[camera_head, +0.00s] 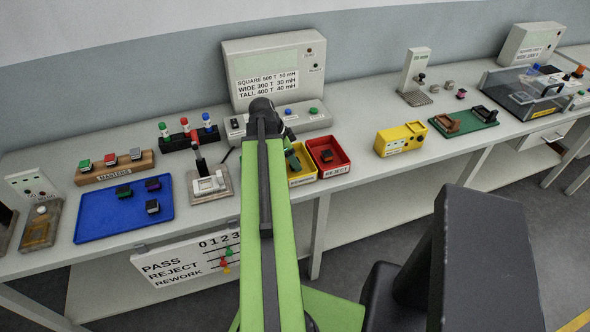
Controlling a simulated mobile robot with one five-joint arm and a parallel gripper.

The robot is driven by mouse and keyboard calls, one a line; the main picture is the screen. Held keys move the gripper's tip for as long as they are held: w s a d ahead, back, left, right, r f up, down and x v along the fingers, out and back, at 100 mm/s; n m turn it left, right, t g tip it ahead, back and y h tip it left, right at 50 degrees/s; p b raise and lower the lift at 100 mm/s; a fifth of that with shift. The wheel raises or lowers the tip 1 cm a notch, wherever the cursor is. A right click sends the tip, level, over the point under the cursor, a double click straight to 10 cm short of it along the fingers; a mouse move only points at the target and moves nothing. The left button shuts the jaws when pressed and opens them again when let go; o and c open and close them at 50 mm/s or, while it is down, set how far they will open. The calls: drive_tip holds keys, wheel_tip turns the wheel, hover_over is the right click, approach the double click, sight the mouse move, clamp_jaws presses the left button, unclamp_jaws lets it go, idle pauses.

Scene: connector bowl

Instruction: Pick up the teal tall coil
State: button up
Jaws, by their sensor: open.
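No coil is plainly teal and tall at this size. On the blue tray (100,222) are a dark coil with a greenish top (124,191), a purple-topped coil (153,184) and a coil with a dark, greyish top (152,207). I cannot tell which, if any, is the teal one. My green arm reaches up the middle of the view. My gripper (291,150) is at its far end, open, above the bench near the yellow bin (303,178), to the right of the blue tray. The arm hides part of the gripper and what lies behind it.
A red bin (342,167) holds a dark coil. A wooden masters block (115,173), a black rack (190,138) with coloured posts and a lever fixture (210,195) stand around the tray. A tester (275,73) is behind. The bench has free room right of the red bin.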

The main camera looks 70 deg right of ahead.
drive_tip(key=shift+b+x, duration=0.35)
drive_tip(key=shift+x, duration=0.7)
drive_tip(key=shift+r, duration=0.1)
drive_tip(key=shift+w, duration=0.1)
clamp_jaws()
drive_tip(key=shift+r, duration=0.1)
drive_tip(key=r+p, duration=0.2)
drive_tip(key=s+r+p, duration=0.1)
drive_tip(key=r+p, duration=0.2)
drive_tip(key=shift+a+r+p, duration=0.1)
drive_tip(key=shift+p, duration=0.25)
drive_tip(key=s+r+p, duration=0.5)
drive_tip(key=s, duration=0.5)
drive_tip(key=shift+s+d+r+p, duration=0.2)
drive_tip(key=shift+s+r+p, duration=0.1)
drive_tip(key=shift+s, duration=0.05)
